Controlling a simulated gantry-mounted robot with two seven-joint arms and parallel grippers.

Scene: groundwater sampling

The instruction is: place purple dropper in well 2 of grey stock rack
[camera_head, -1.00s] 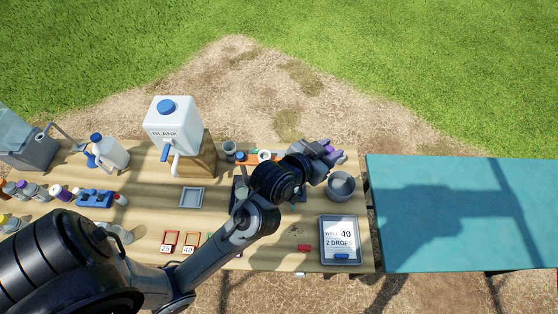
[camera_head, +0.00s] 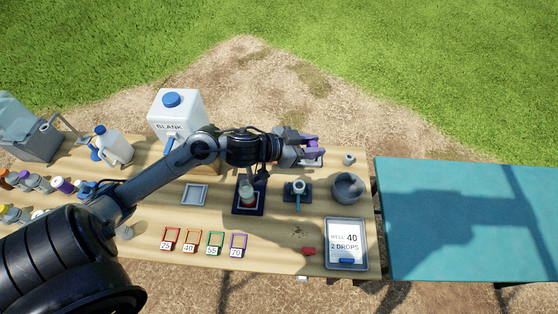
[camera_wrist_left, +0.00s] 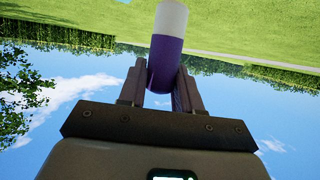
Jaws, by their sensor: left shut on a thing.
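My left gripper (camera_head: 316,149) is shut on the purple dropper (camera_head: 311,140) above the far right part of the table. In the left wrist view the dropper (camera_wrist_left: 165,62) has a purple lower part and a white upper end, and sits between the two fingers. A pale edge of something (camera_head: 312,162) shows just below the gripper; I cannot tell whether it is the grey stock rack. The rack and its wells cannot be made out. My right gripper is not in view.
A white BLANK jug (camera_head: 176,115) stands behind my left arm. A dark stand with a vial (camera_head: 248,196), a small teal stand (camera_head: 297,192), a grey bowl (camera_head: 347,187) and a tablet (camera_head: 345,243) are nearby. Coloured frames (camera_head: 205,241) lie in front. A teal table (camera_head: 470,215) is at right.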

